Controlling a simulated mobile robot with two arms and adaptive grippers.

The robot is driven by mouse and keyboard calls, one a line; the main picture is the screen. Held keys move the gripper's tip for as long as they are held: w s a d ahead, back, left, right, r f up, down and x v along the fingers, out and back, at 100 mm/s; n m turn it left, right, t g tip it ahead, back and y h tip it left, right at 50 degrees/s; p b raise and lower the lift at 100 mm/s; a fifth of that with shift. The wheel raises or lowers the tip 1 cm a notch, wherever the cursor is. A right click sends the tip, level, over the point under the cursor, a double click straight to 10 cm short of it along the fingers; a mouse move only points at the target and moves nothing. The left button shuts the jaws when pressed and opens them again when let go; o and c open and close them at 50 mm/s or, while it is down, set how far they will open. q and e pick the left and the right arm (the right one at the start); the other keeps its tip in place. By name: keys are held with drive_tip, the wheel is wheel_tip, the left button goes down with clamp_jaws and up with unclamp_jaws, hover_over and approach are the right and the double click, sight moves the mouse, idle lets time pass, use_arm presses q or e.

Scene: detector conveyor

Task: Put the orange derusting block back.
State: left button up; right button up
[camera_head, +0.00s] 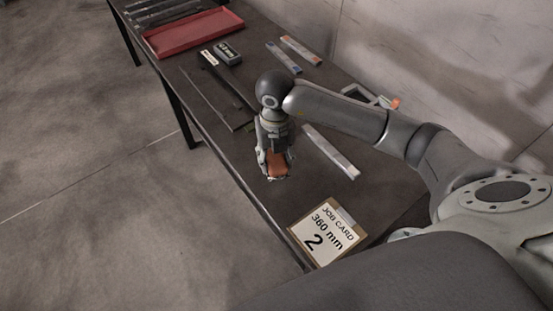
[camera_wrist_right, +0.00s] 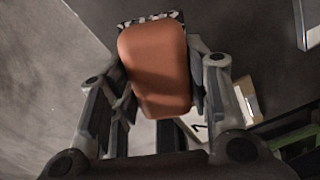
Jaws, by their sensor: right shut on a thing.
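The orange derusting block (camera_head: 277,164) is between the fingers of my right gripper (camera_head: 274,168) in the head view. The gripper is shut on it, over the dark table near its left edge. In the right wrist view the block (camera_wrist_right: 156,68) fills the space between the fingers of the right gripper (camera_wrist_right: 158,85). A dark and white patterned piece shows behind its top end. I cannot tell whether the block touches the table. My left gripper is not in view.
On the dark table (camera_head: 225,165) lie a red tray (camera_head: 190,32), a small grey box (camera_head: 228,54), dark bars (camera_head: 215,97), and a pale strip (camera_head: 331,152). Two labelled strips (camera_head: 300,50) lie at the back. A job card (camera_head: 327,230) reading "360 mm 2" is at the near end.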

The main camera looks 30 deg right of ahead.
sight(276, 157)
drive_tip(key=w+f, duration=0.1)
drive_tip(key=w+d+f, duration=0.1)
drive_tip(key=f, duration=0.2)
drive_tip(key=shift+w+d+p, duration=0.35)
drive_tip(key=shift+w, duration=0.05)
wheel_tip(276, 157, down, 3)
drive_tip(key=shift+w+d+p, duration=0.1)
drive_tip(key=shift+p, duration=0.7)
drive_tip(key=shift+f, duration=0.25)
drive_tip(key=shift+f, duration=0.2)
drive_tip(key=o, duration=1.1)
